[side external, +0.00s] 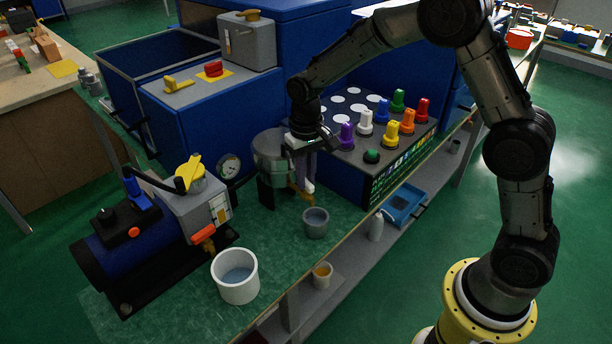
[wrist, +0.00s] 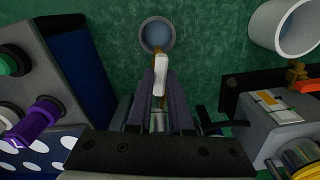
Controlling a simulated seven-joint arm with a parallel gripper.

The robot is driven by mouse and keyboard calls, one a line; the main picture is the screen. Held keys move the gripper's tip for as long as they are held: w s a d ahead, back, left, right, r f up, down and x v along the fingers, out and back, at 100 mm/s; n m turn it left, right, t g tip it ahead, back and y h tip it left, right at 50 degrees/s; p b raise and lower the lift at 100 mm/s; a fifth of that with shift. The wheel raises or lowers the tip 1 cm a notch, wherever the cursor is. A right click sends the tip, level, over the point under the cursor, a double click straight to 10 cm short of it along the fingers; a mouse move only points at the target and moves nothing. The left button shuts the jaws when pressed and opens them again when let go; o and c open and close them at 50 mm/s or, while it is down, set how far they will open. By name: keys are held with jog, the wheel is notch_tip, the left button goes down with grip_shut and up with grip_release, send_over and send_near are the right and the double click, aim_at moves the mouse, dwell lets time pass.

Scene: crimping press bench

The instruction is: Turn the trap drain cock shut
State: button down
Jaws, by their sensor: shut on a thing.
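The trap is a grey rounded vessel (side external: 270,152) on the bench, partly behind my gripper. Its drain cock has a brass spout (side external: 299,196) low on its right side and a pale lever (side external: 309,186). In the wrist view the lever (wrist: 161,75) lies between my fingertips, pointing toward the small grey cup, with brass (wrist: 157,53) just past its tip. My gripper (side external: 305,178) reaches down beside the trap and is shut on the lever; it also shows in the wrist view (wrist: 160,85). The cock's body is mostly hidden by the fingers.
A small grey cup (side external: 316,222) with liquid stands below the spout. A white bucket (side external: 236,275) stands at the bench front, near a blue compressor (side external: 130,235) with a yellow lever. A panel with coloured knobs (side external: 345,140) rises close on the right.

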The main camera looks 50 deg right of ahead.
jog(key=m, duration=0.7)
jog(key=shift+r, duration=0.1)
jog(key=m, duration=0.4)
jog(key=shift+m, duration=2.1)
jog(key=c, duration=0.8)
grip_release()
notch_tip(320, 180, up, 14)
jog(key=shift+f, duration=0.1)
